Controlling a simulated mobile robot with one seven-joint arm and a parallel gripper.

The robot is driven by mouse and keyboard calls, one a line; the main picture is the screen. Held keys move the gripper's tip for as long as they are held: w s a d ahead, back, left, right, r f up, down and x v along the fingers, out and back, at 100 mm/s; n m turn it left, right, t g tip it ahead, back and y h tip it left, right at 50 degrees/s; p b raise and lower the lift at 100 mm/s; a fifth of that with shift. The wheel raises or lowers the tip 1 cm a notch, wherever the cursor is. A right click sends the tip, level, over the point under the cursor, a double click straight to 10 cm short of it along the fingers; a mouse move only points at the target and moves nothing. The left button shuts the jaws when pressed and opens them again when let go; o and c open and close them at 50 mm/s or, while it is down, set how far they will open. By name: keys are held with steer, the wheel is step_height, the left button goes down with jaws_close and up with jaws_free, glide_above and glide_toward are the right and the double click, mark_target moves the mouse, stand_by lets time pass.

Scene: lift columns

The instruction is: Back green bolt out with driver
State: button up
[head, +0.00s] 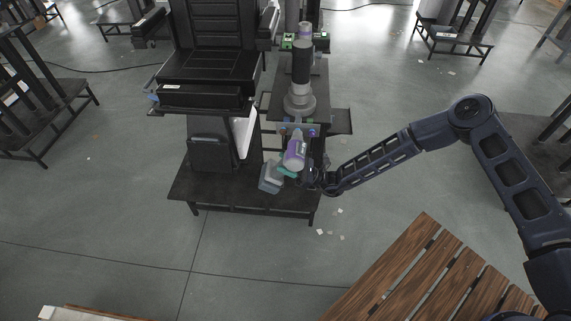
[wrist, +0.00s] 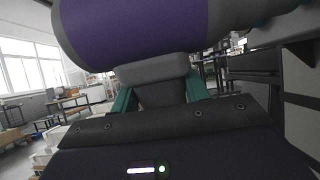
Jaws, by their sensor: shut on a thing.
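The driver (head: 294,156) has a purple and grey body, teal parts on its handle and a grey battery base. My gripper (head: 308,178) is shut on the driver at its handle, beside the lift column. The driver's nose points away from me at the column's near flange (head: 298,130), where small coloured bolt heads show. I cannot tell which of these is green, or whether the bit touches one. Small green fittings (head: 288,42) show at the far side of the column.
The lift column (head: 301,75) stands on a dark platform (head: 240,195), with a black seat-like unit (head: 205,60) to its left. A slatted wooden table (head: 430,280) is at the lower right. The grey floor in front is mostly clear, with small scraps.

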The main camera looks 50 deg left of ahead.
steer(key=shift+s+d, duration=1.7)
steer(key=shift+s, duration=0.05)
steer(key=shift+d, duration=0.1)
steer(key=shift+s+d, duration=1.35)
steer(key=shift+s, duration=0.05)
